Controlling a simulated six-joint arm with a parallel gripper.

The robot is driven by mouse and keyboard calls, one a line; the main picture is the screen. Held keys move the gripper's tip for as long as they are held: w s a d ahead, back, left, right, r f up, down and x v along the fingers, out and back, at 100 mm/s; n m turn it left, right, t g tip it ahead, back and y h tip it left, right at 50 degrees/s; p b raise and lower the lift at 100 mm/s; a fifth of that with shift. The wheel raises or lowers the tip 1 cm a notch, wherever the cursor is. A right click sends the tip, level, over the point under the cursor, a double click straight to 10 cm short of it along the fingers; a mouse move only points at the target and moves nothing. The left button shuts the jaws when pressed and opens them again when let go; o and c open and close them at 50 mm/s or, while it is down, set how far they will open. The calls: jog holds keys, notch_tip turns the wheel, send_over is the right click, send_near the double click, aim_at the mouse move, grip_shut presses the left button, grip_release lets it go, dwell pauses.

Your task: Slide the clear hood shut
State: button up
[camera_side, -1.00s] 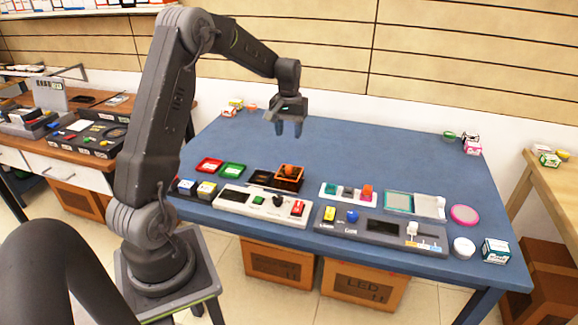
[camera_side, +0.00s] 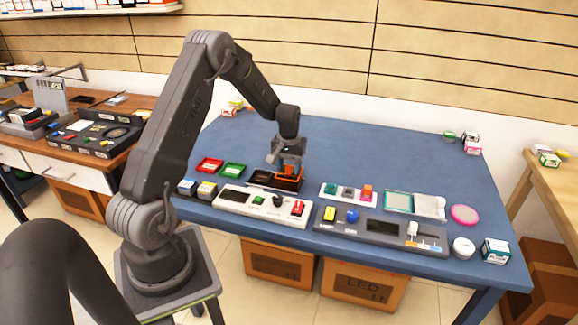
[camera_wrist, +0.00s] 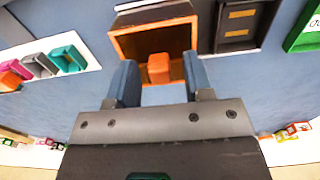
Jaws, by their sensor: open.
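My gripper (camera_side: 288,166) is open and points down over a dark open box with an orange rim (camera_side: 292,184). In the wrist view, its two blue-grey fingers (camera_wrist: 160,72) are apart, and an orange block (camera_wrist: 158,68) in the orange-rimmed box (camera_wrist: 151,42) shows between them. I cannot tell whether the fingers touch the block. At the right of the table lies a teal-framed pale panel (camera_side: 398,201) beside a whitish, see-through-looking panel (camera_side: 430,206). I cannot make out for sure which part is the clear hood.
Red (camera_side: 209,165) and green (camera_side: 233,170) trays lie left of the box. A white control panel (camera_side: 235,198) and a grey panel (camera_side: 340,235) line the front edge. A white strip with coloured blocks (camera_side: 348,193) lies to the right.

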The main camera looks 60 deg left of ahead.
grip_shut()
dwell(0.3)
jog(key=s+a, duration=0.7)
jog(key=shift+a, duration=0.1)
jog(key=shift+s, duration=0.1)
grip_release()
jog(key=shift+r, duration=0.1)
